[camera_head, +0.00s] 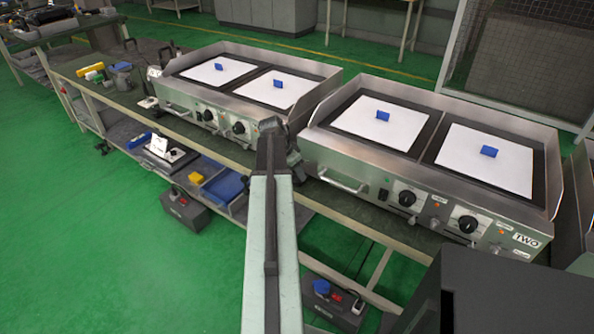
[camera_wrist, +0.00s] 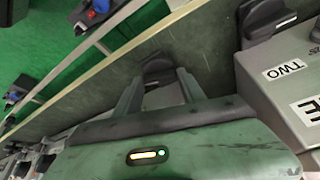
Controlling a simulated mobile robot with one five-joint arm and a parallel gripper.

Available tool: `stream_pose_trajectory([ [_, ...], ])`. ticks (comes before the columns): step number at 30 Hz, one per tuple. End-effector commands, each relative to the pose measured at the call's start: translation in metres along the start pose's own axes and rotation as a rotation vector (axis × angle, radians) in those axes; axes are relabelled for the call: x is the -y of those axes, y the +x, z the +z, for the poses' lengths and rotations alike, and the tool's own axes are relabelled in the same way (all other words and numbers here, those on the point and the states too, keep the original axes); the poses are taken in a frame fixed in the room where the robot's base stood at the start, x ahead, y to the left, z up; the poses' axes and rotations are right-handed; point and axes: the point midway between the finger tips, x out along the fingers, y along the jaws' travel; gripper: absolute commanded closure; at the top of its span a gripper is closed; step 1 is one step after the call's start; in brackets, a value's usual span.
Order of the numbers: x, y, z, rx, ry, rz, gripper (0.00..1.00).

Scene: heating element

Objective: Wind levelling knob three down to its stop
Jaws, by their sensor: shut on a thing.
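In the wrist view, my gripper (camera_wrist: 161,80) has its two fingers on either side of a dark knob (camera_wrist: 157,67) at the green bench top. It is shut on this knob, and the fingers hide part of it. No number shows on the knob, so I cannot tell which levelling knob it is.
The left heating unit (camera_head: 209,44) and right heating unit (camera_head: 485,102) each carry white sheets with blue blocks. Front handles and control knobs (camera_head: 407,198) stick out over the bench edge. A blue tray (camera_head: 226,186) lies on the lower shelf. Green floor is clear at left.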

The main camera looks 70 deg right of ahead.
Motion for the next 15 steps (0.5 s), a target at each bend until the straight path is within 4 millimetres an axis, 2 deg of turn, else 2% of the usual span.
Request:
stream_pose_trajectory([
  [15, -0.0049, -0.0002, 0.0039, 0.013, -0.238, -0.095, 0.93],
])
